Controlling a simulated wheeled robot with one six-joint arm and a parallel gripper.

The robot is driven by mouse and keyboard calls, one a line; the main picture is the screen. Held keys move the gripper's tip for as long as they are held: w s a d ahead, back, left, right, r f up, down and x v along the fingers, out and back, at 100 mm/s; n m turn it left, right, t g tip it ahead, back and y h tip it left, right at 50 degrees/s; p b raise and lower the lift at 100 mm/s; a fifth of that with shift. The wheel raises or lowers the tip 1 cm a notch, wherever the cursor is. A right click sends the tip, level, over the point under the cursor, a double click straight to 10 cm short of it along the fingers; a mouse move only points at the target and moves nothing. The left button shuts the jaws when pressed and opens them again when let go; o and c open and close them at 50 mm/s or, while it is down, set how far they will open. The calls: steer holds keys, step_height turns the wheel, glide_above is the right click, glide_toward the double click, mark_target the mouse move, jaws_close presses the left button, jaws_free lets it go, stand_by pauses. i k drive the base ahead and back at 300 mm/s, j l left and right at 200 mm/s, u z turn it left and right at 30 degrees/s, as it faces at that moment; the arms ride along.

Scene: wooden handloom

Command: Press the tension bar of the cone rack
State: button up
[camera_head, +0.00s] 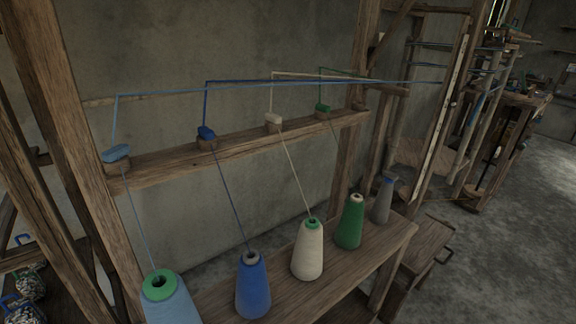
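The cone rack is a wooden frame with a shelf (350,283) that holds several yarn cones: light blue (172,305), dark blue (253,287), cream (307,252), green (350,224) and grey (382,202). Above them a wooden crossbar (235,152) runs between two posts. It carries small light blue (116,153), dark blue (206,133), cream (273,120) and green (323,108) pieces on wooden blocks. Threads rise from four cones to these pieces, then run up and right. I cannot tell for sure which part is the tension bar. My gripper is not in view.
A thick wooden post (70,150) stands close at the left. The loom frame (445,110) and a cluttered bench (525,98) stand at the right. Threads cross the space above the crossbar. Grey floor (520,220) is clear at the lower right.

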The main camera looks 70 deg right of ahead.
mark_target(408, 5)
steer(key=k+l+z, duration=0.1)
steer(key=z, duration=0.2)
steer(key=k+l+z, duration=0.3)
steer(key=j+z, duration=0.1)
steer(key=z, duration=0.85)
